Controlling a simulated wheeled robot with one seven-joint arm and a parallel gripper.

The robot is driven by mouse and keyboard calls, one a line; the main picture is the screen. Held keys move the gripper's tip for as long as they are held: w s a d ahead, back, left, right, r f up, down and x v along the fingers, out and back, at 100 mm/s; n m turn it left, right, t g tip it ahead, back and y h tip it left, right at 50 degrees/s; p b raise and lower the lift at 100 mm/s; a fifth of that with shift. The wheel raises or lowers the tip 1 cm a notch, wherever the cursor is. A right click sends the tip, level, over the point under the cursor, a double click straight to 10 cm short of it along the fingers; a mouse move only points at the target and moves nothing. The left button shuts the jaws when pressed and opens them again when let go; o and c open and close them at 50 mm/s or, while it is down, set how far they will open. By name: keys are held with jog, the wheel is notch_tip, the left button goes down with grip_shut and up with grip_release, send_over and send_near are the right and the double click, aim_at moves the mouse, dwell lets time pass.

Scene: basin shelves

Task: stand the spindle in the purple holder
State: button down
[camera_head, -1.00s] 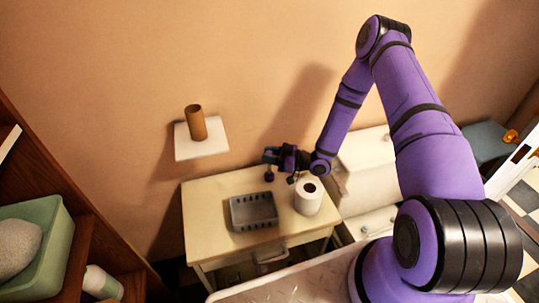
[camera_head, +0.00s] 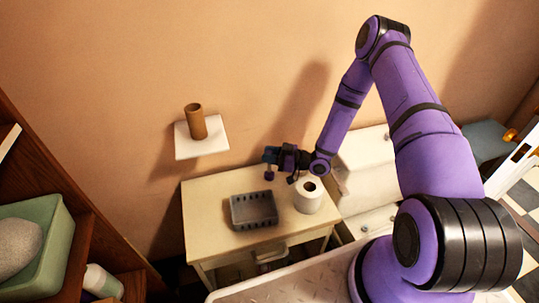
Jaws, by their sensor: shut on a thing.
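My gripper (camera_head: 270,157) is above the back of the cream cabinet top, left of the white paper roll. It is shut on a small dark purple-blue piece, which I take to be the spindle (camera_head: 269,175). Its lower end hangs below the jaws, and the rest is hidden by the jaws or too small to make out. I cannot tell whether that end touches the cabinet top. I cannot pick out a separate purple holder in this view.
A grey slotted basket (camera_head: 254,211) sits on the cabinet top (camera_head: 205,205). The white paper roll (camera_head: 308,196) stands to its right. A brown cardboard tube (camera_head: 196,121) stands on a white wall shelf (camera_head: 200,146). A wooden shelf unit holds a green bin (camera_head: 45,255) at left.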

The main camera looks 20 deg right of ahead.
jog(key=c, duration=0.8)
grip_release()
jog(key=shift+r, duration=0.1)
notch_tip(320, 180, up, 11)
jog(key=shift+r, duration=0.1)
jog(key=shift+w, duration=0.1)
